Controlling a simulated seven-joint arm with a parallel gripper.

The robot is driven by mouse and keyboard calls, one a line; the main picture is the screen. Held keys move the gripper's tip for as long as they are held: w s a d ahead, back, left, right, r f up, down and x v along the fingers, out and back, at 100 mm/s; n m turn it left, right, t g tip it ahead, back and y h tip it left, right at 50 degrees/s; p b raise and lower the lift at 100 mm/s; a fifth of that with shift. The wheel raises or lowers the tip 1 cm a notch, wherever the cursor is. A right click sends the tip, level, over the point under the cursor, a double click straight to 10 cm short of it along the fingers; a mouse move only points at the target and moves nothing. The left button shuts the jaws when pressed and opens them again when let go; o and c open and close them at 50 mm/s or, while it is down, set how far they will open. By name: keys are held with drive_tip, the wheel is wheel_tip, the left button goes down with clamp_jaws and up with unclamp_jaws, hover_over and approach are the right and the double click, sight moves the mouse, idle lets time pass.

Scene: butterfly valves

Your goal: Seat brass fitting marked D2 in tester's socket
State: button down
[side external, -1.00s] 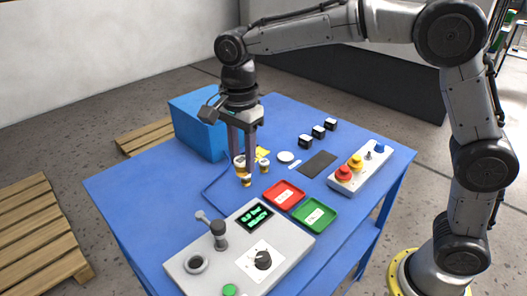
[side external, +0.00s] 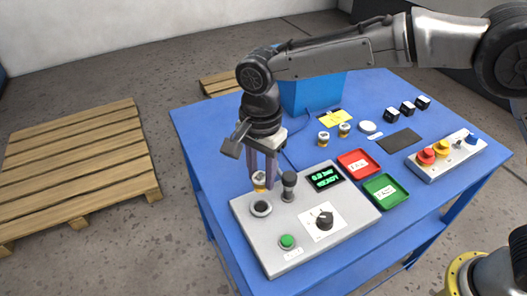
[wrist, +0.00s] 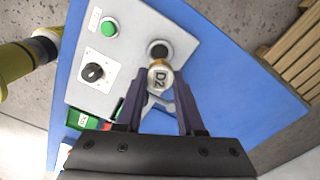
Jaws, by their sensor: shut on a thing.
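My gripper (side external: 262,178) is shut on a small brass fitting (side external: 259,181) with a white band. In the wrist view, the fitting (wrist: 159,77) shows the mark D2 between the fingertips (wrist: 158,88). The tester (side external: 300,222) is a grey box on the blue table. Its socket (side external: 261,208) is a dark round hole with a ring, and it looks empty. The fitting is over the tester's back-left edge, just behind the socket; in the wrist view it sits just below the socket (wrist: 159,50). Its exact height above the panel is hard to tell.
A dark clamp post (side external: 289,184) stands on the tester right of the fitting. The display (side external: 325,177) reads READY. Two more fittings (side external: 334,135) stand by a yellow card (side external: 336,118). Red (side external: 358,164) and green (side external: 386,191) trays lie to the right.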

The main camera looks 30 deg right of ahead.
drive_tip(key=shift+f, duration=2.7)
drive_tip(key=shift+f, duration=0.95)
idle(0.3)
drive_tip(key=shift+c, duration=2.2)
unclamp_jaws()
drive_tip(key=o, duration=0.4)
drive_tip(key=shift+r, duration=3.75)
